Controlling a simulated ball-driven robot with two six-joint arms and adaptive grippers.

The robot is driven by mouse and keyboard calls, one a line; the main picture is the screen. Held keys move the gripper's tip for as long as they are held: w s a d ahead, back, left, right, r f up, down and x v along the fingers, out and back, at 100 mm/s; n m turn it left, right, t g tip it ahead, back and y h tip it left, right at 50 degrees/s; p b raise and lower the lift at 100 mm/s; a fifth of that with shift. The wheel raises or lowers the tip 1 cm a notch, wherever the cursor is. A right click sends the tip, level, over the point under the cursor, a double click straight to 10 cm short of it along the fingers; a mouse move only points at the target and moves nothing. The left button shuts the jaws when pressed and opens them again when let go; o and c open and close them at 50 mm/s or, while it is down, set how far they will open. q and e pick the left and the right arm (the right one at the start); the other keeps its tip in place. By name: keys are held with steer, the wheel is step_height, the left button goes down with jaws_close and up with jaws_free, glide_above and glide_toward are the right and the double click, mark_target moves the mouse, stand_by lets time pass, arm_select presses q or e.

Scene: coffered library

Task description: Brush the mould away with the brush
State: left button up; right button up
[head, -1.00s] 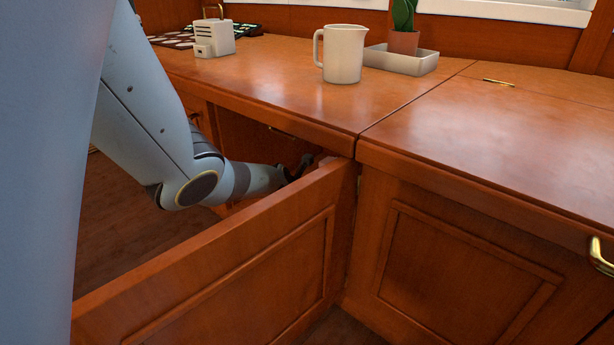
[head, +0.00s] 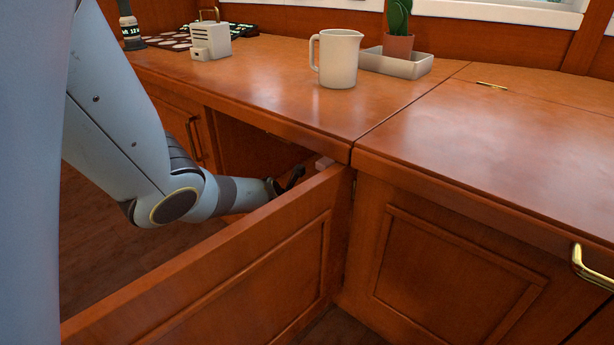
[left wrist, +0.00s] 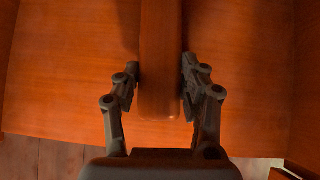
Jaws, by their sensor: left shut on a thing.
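My left gripper (head: 296,176) reaches behind the open wooden door into the cabinet under the counter. In the left wrist view its fingers (left wrist: 160,85) are shut on a smooth brown wooden bar, which looks like the handle of the brush (left wrist: 160,60). The bar runs away from the gripper, and its far end leaves the top of that view. Bristles are not visible. I cannot make out any mould in either view. My right gripper is out of view.
The open cabinet door (head: 230,250) stands between my view and the gripper. A small pale block (head: 323,162) shows by its hinge end. On the counter (head: 270,75) are a white toaster (head: 210,41), a white pitcher (head: 340,60) and a potted plant (head: 398,42) in a tray (head: 410,67).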

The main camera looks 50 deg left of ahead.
arm_select(q)
steer(key=s, duration=0.2)
steer(key=shift+s+d+p, duration=0.15)
steer(key=shift+s+p, duration=0.15)
steer(key=shift+p, duration=0.1)
steer(key=shift+s+d+p, duration=0.2)
steer(key=shift+s+p, duration=0.35)
steer(key=shift+s, duration=1.5)
steer(key=shift+w+a+b, duration=0.2)
steer(key=shift+w+b, duration=0.25)
steer(key=shift+w, duration=1.35)
steer(key=shift+w+a+b, duration=0.2)
steer(key=shift+w+b, duration=0.2)
steer(key=shift+w, duration=1.35)
steer(key=shift+w+a+f+b, duration=0.1)
steer(key=shift+w+b, duration=0.25)
steer(key=shift+w, duration=0.3)
steer(key=shift+w+a+f+b, duration=0.1)
steer(key=shift+w+b, duration=0.2)
steer(key=shift+w, duration=0.3)
steer(key=shift+w+r, duration=0.1)
steer(key=shift+w, duration=0.4)
